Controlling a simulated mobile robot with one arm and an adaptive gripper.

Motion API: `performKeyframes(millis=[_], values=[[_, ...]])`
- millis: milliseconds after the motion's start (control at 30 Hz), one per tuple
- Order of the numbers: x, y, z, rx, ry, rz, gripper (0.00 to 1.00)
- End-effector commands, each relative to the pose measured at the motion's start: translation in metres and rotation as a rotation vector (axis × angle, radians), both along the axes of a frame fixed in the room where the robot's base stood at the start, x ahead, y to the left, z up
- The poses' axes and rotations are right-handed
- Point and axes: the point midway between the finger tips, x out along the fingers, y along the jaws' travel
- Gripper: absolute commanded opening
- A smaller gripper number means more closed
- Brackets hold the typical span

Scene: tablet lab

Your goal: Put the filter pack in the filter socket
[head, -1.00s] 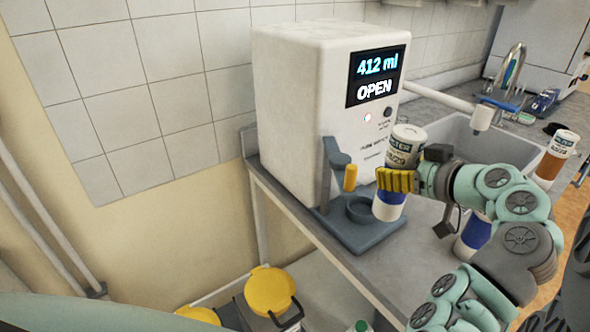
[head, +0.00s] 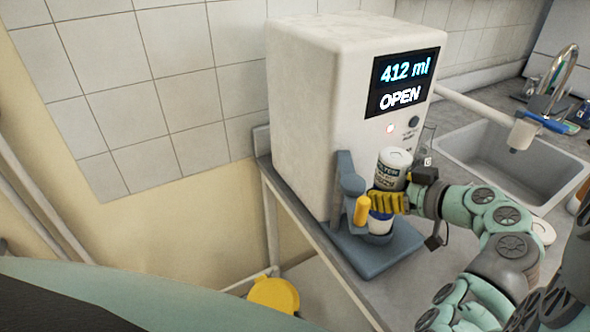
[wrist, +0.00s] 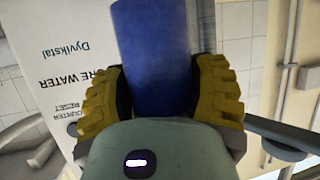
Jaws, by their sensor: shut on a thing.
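The filter pack (head: 393,168) is a white cylinder with printed label and a blue lower part. My gripper (head: 388,203) is shut around its middle with yellow pads. In the wrist view the pack's blue part (wrist: 155,55) lies between both pads of my gripper (wrist: 160,88). The filter socket (head: 405,245) is a blue-grey holder at the foot of the white water machine (head: 315,120). The pack is upright, its lower end at the socket's round cup; I cannot tell whether it is fully seated. A yellow handle (head: 362,211) is beside the pack.
The machine's display (head: 402,82) reads 412 ml and OPEN. A sink (head: 510,150) with a tap (head: 560,75) is at the right. Another white-topped container (head: 541,231) is partly hidden behind my arm. A yellow lid (head: 273,296) is below the counter.

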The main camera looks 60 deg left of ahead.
Motion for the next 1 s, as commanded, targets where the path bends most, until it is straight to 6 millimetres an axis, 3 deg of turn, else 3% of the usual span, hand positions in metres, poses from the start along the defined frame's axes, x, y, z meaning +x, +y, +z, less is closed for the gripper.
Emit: performKeyframes(millis=[200,767,800,1000], values=[[0.000,0.000,-0.018,0.005,-0.001,-0.001,0.18],[0.001,0.001,-0.025,0.006,-0.004,-0.003,0.18],[0.001,0.000,-0.024,0.003,-0.003,-0.003,0.67],[0.001,0.000,-0.024,0.003,-0.003,-0.002,0.88]])
